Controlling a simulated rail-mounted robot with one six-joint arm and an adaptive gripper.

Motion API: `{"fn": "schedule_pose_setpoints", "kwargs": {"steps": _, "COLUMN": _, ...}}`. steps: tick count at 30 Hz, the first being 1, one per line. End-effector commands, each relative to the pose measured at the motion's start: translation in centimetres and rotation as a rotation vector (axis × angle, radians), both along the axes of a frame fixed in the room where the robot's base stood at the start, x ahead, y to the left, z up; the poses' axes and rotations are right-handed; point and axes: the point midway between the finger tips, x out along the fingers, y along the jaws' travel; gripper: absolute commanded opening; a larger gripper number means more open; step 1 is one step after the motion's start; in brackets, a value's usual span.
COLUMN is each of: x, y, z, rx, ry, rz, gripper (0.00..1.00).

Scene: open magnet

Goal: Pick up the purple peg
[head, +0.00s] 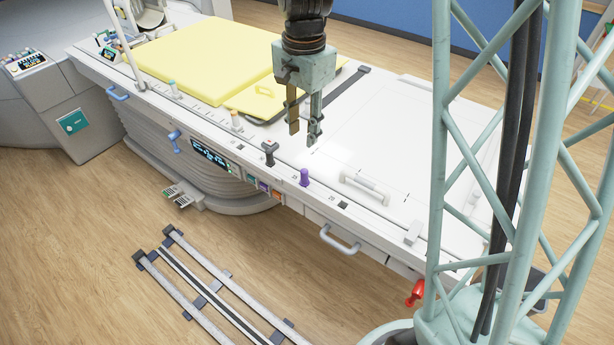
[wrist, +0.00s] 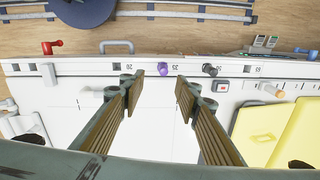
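The purple peg (head: 304,177) stands upright at the front edge of the white table, in a row of marked positions. In the wrist view the purple peg (wrist: 163,69) shows beyond and between my gripper's two fingers. My gripper (head: 303,131) hangs above the table, behind the peg in the head view and apart from it. In the wrist view my gripper (wrist: 159,83) has its fingers spread wide, with nothing between them but table surface.
A dark grey peg (head: 269,150) stands left of the purple peg on the same edge. A white handle (head: 364,189) lies to the right on the table. Yellow pads (head: 200,60) cover the far left. The white surface (head: 375,130) around my gripper is mostly clear.

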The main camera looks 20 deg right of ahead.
Motion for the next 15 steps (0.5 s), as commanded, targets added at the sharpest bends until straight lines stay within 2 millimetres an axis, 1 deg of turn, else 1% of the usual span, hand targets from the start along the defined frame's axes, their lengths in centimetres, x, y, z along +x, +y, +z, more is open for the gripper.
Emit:
{"fn": "schedule_pose_setpoints", "kwargs": {"steps": 9, "x": 2.5, "y": 0.0, "z": -3.5, "rx": 0.004, "ry": 0.036, "rz": -0.12, "gripper": 0.3}}
{"fn": "schedule_pose_setpoints", "kwargs": {"steps": 15, "x": 3.4, "y": 0.0, "z": -5.0, "rx": 0.004, "ry": 0.046, "rz": -0.167, "gripper": 0.3}}
